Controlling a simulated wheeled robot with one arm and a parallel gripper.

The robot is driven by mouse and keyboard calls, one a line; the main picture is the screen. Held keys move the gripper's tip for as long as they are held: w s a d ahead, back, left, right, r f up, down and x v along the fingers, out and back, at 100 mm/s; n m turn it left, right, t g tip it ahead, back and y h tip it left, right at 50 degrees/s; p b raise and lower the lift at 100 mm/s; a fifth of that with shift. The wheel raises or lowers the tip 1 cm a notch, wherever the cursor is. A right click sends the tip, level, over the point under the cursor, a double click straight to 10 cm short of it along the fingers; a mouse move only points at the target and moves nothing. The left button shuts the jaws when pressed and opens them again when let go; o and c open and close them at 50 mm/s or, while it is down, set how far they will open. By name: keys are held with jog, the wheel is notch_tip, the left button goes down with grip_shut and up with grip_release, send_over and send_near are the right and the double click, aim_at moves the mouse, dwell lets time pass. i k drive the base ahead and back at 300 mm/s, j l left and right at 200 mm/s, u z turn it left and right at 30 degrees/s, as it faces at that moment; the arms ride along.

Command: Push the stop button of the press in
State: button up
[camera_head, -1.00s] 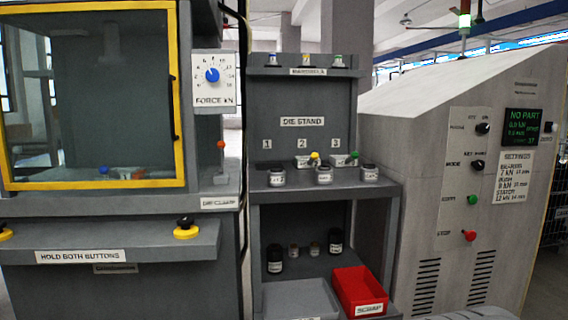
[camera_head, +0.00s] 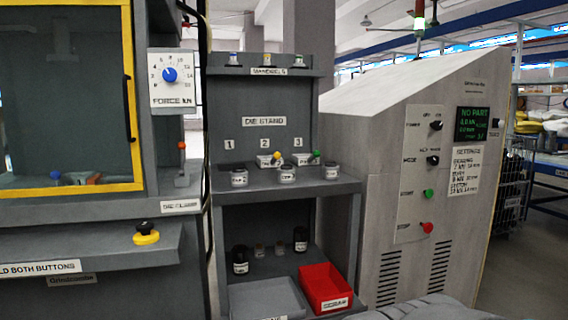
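The red stop button (camera_head: 427,228) is the lowest control on the pale panel (camera_head: 409,232) of the sloped grey control cabinet (camera_head: 384,150) at right. A label, too blurred to read surely, is to its left. Above it are a green button (camera_head: 429,193) and two black knobs, the lower one here (camera_head: 433,160). Nothing touches the red button. Whether it is pressed in cannot be told. My gripper is not in view; a grey rounded shape at the bottom edge may be part of my arm.
The die stand (camera_head: 340,187) with small dies stands left of the cabinet, with a red scrap bin (camera_head: 322,287) low down. The press with its yellow-framed door (camera_head: 136,100) is at far left. Open floor (camera_head: 520,270) shows right of the cabinet.

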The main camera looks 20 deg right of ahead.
aim_at(428, 227)
jog(key=z, duration=1.3)
